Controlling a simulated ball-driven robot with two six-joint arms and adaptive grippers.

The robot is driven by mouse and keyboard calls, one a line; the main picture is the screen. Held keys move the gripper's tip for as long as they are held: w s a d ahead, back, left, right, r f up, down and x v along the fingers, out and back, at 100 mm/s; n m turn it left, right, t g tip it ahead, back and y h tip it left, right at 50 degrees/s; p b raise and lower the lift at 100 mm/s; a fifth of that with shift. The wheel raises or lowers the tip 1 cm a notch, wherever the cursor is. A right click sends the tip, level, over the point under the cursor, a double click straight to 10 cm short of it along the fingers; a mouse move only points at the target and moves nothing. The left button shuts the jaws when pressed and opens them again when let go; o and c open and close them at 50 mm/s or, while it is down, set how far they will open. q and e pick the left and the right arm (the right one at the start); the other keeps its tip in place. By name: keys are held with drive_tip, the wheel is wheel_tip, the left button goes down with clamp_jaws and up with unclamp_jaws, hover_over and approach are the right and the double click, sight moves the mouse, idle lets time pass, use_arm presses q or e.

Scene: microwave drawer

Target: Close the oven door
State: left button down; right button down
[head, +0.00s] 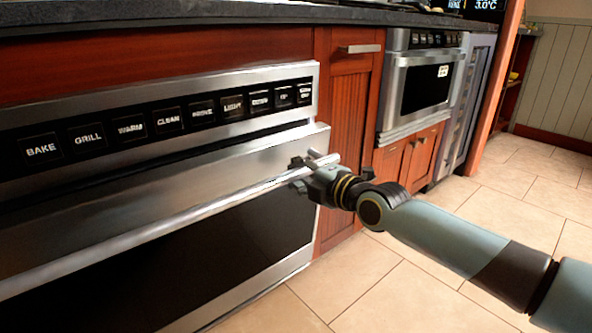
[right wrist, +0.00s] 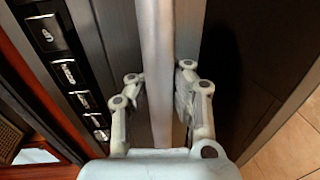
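The oven door (head: 263,232) is the steel and dark glass front at the left of the head view, below a row of labelled buttons. A dark gap shows along its top edge, and the door's top right corner stands out a little from the panel, so it looks slightly ajar. A round steel handle (head: 165,236) runs across it. My right gripper (head: 303,171) is at the handle's right end. In the right wrist view, its two fingers (right wrist: 160,92) lie on either side of the handle (right wrist: 157,40), close against it. My left gripper is not in view.
A button panel (head: 160,115) and dark countertop (head: 200,14) are above the door. A wooden cabinet (head: 346,120) and a smaller built-in oven (head: 425,85) stand to the right. The tiled floor (head: 350,280) in front is clear apart from my right arm above it.

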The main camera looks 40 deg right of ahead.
sight(283, 158)
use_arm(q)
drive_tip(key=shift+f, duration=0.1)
use_arm(e)
drive_tip(key=shift+w+r, duration=0.15)
drive_tip(key=shift+r, duration=0.1)
